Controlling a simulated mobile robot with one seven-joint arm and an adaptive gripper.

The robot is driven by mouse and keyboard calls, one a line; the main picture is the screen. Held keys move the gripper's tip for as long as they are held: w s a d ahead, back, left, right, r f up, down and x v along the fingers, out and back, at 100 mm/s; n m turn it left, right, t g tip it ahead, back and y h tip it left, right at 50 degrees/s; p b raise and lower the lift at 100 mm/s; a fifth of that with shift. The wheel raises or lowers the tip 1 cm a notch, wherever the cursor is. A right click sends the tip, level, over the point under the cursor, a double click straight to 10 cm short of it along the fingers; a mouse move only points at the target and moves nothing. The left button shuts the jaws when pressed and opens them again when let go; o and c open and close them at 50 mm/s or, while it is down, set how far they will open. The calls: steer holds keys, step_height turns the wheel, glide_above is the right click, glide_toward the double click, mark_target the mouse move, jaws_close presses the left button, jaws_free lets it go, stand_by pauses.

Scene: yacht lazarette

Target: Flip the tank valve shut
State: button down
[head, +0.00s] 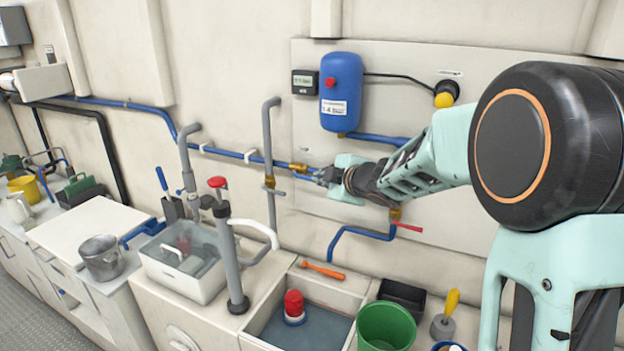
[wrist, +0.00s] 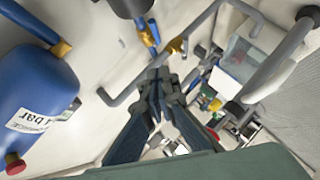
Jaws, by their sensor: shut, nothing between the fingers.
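A blue tank (head: 341,92) labelled in bar hangs on the wall panel, with a red knob on its front. It also shows at the left of the wrist view (wrist: 35,85). Below it, a red lever (head: 408,227) sticks out to the right from a brass valve (head: 396,213) on a blue pipe, partly behind my arm. Another brass fitting (head: 298,167) sits on the horizontal blue pipe, just left of my gripper (head: 320,177). My gripper's fingers are together and empty in the wrist view (wrist: 158,80). I cannot tell whether the fingertips touch the pipe.
Grey vertical pipes (head: 270,140) stand left of my gripper. A grey hand pump (head: 230,250) with a red top rises from the counter. Below are a sink (head: 262,338) with a red object, a green bucket (head: 386,328) and an orange-handled tool (head: 323,270).

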steer(key=p, duration=0.1)
glide_toward(306, 179)
steer(key=w+a, duration=0.2)
steer(key=a, duration=0.2)
steer(key=shift+w+d+f+p, duration=0.4)
steer(key=shift+w+f, duration=0.1)
steer(key=shift+w, duration=0.2)
steer(key=shift+w+d+f+p, duration=0.4)
steer(key=shift+w+f, duration=0.15)
steer(key=shift+w, duration=0.2)
steer(key=shift+f+b, duration=0.1)
steer(key=shift+b, duration=0.2)
steer(key=shift+f+y+b, duration=0.15)
steer(key=shift+y+b, duration=0.15)
steer(key=shift+b, duration=0.4)
